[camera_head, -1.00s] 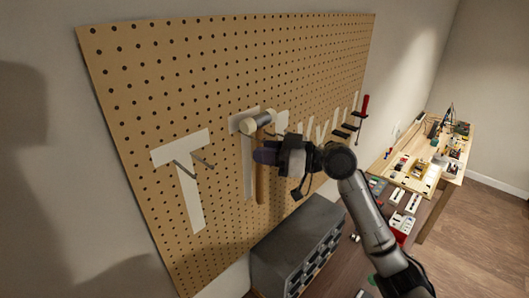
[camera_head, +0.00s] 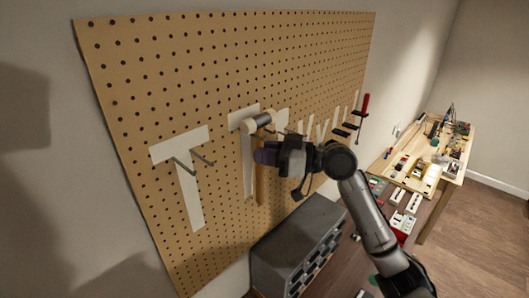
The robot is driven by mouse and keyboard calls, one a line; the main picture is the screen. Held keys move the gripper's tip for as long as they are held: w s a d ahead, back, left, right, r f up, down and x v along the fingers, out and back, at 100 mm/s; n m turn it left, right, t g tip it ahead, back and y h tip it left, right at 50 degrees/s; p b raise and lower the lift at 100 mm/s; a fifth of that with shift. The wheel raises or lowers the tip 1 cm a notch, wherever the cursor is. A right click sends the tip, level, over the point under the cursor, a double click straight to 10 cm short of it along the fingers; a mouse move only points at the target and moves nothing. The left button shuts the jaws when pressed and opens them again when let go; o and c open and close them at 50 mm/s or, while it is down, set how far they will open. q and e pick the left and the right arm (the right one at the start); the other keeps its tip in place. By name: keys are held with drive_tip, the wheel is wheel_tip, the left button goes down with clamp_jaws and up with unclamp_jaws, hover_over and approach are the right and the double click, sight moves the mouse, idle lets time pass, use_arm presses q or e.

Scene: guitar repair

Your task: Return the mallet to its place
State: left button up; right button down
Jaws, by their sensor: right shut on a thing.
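The mallet (camera_head: 259,122) has a pale-faced head with a metal band and a wooden handle (camera_head: 260,186) that hangs down, roughly upright. It is in front of a white T-shaped outline (camera_head: 245,158) on the pegboard (camera_head: 230,80). My right gripper (camera_head: 266,157) is shut on the mallet's handle just below the head. The gripper hides part of the handle. Whether the head rests on pegs or touches the board cannot be told. My left gripper is not in view.
Another white T-shaped outline (camera_head: 185,190) with two bare pegs (camera_head: 193,161) is to the left. A red-handled clamp (camera_head: 364,108) hangs at the board's right. A grey drawer cabinet (camera_head: 299,240) stands below. A cluttered workbench (camera_head: 432,165) is at the right.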

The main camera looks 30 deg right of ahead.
idle(0.3)
drive_tip(key=c, duration=1.3)
unclamp_jaws()
drive_tip(key=shift+c, duration=0.2)
drive_tip(key=o, duration=0.4)
drive_tip(key=shift+f, duration=0.1)
drive_tip(key=shift+c, duration=0.2)
drive_tip(key=b+v, duration=0.6)
drive_tip(key=v, duration=0.7)
drive_tip(key=shift+s+d, duration=0.3)
